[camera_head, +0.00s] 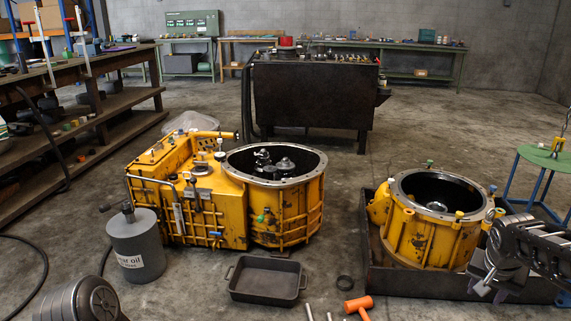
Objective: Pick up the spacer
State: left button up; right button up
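A small dark ring (345,288), which may be the spacer, lies flat on the concrete floor between a black tray and the right-hand yellow housing. No other part can be clearly made out as the spacer. My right gripper (484,286) is at the right edge, in front of the right-hand yellow housing and apart from the ring. Its fingers are small and overlap the dark background, so I cannot tell if they are open. My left gripper is not in view; a grey ribbed body at the bottom left may be part of my arm.
The black tray (266,281) sits beside the ring. An orange mallet (358,304) lies just in front. A large yellow transmission case (205,195) stands behind. The right-hand yellow housing (425,235) stands in a dark bin (390,285). A grey oil can (137,245) stands left.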

dwell(0.4)
jog(key=s+a+f+n+y+p, duration=0.2)
jog(key=a+f+p, duration=0.35)
jog(key=a, duration=0.55)
jog(key=s+a+f+n+y+p, duration=0.1)
jog(key=a+f+n+y+p, duration=0.15)
jog(key=a+f+p, duration=0.55)
jog(key=s+a+n+g+y+p, duration=0.1)
jog(key=s+a+p, duration=0.6)
jog(key=s+a, duration=1.2)
jog(key=s+g+y, duration=0.1)
jog(key=s, duration=0.2)
jog(key=shift+a+r+n+g+p, duration=0.25)
jog(key=shift+r+n+g+p, duration=0.05)
jog(key=shift+n+p, duration=0.1)
jog(key=shift+y, duration=0.25)
jog(key=shift+c, duration=0.7)
